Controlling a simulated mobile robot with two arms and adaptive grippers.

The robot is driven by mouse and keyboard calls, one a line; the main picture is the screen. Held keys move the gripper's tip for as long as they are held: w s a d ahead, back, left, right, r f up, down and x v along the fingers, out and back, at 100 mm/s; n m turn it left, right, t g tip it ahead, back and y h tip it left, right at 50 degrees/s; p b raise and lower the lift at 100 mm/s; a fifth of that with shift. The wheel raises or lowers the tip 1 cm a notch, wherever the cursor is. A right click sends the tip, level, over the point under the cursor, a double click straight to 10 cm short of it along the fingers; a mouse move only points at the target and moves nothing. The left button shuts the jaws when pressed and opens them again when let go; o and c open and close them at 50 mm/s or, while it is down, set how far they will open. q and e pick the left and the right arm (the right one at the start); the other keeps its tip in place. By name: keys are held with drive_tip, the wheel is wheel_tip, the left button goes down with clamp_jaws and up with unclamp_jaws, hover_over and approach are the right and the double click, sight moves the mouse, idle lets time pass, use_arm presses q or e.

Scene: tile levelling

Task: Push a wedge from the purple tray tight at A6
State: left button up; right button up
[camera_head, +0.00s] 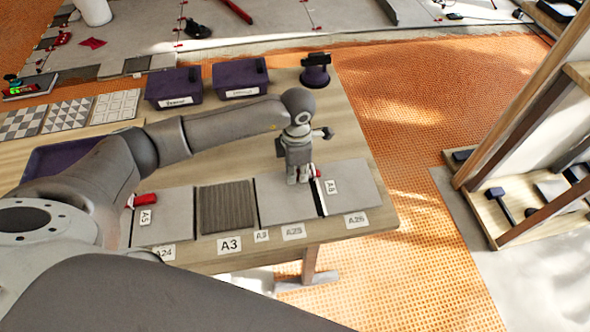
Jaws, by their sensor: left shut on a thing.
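My left gripper (302,180) points down over the tiles at the front of the wooden table, shut on a small red wedge (317,173). The wedge is at the dark gap between two grey tiles, next to the label A6 (331,187). The fingers hide most of it, so I cannot tell how far it sits in the gap. A white clip strip (320,196) stands in that gap. Another red wedge (145,200) lies at the label A5. The purple tray (40,163) is on the left of the table, partly behind my left arm. My right gripper is not in view.
Two purple boxes (172,87) (240,77) and a dark purple suction-cup tool (316,70) stand at the table's back. Patterned tile samples (66,115) lie at the left. A wooden rack (500,230) stands at the right. Orange matting (430,110) lies between.

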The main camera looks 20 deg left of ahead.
use_arm(q)
drive_tip(key=shift+w+d+r+b, duration=0.1)
drive_tip(key=shift+w+d+b, duration=0.2)
drive_tip(key=shift+w+d, duration=0.25)
idle(0.9)
drive_tip(key=o, duration=0.8)
drive_tip(key=shift+s, duration=0.15)
